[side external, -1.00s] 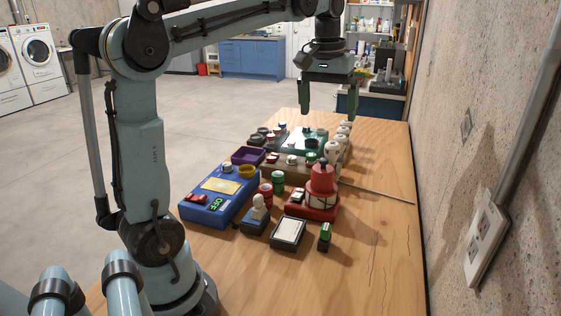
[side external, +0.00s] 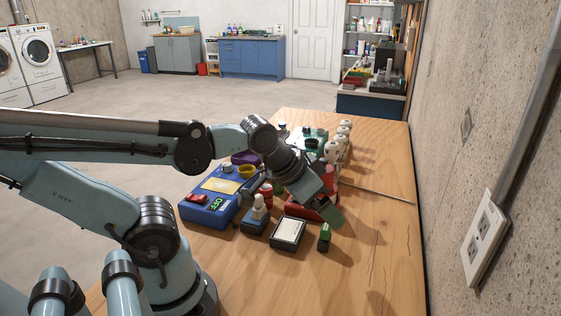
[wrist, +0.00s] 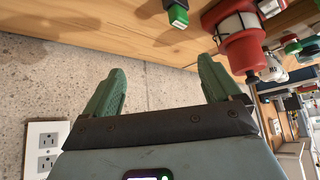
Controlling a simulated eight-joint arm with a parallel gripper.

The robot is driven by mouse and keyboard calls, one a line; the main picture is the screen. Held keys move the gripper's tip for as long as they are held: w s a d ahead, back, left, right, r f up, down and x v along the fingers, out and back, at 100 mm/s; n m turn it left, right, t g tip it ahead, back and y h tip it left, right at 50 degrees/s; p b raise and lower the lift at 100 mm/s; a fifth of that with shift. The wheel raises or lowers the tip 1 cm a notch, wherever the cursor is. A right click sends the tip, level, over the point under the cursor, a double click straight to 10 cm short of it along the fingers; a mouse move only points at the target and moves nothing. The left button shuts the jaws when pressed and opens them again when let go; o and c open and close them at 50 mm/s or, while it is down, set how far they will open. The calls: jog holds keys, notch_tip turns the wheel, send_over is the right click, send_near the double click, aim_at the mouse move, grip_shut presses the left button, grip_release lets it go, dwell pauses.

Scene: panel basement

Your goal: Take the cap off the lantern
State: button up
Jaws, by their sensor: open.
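My gripper (side external: 334,200) hangs tilted in front of the lantern in that view. In the wrist view my gripper (wrist: 158,72) has its two green fingers wide apart with nothing between them. The lantern stands outside the fingers, right of the right one.
A blue box marked OFF (side external: 213,207), a white-faced block (side external: 288,233) and a small green-topped block (side external: 324,237) stand on the wooden table (side external: 375,230). White round objects (side external: 333,150) line up behind.

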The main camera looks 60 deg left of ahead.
dwell(0.3)
jog(key=m+g+h, duration=0.3)
jog(key=m, duration=0.4)
send_near(327, 174)
jog(key=w+a, duration=0.2)
jog(key=shift+g+y, duration=0.3)
jog(key=x, duration=1.1)
jog(key=shift+s+d+f, duration=0.1)
jog(key=shift+f, duration=0.15)
jog(key=shift+c, duration=0.2)
jog(key=c, duration=1)
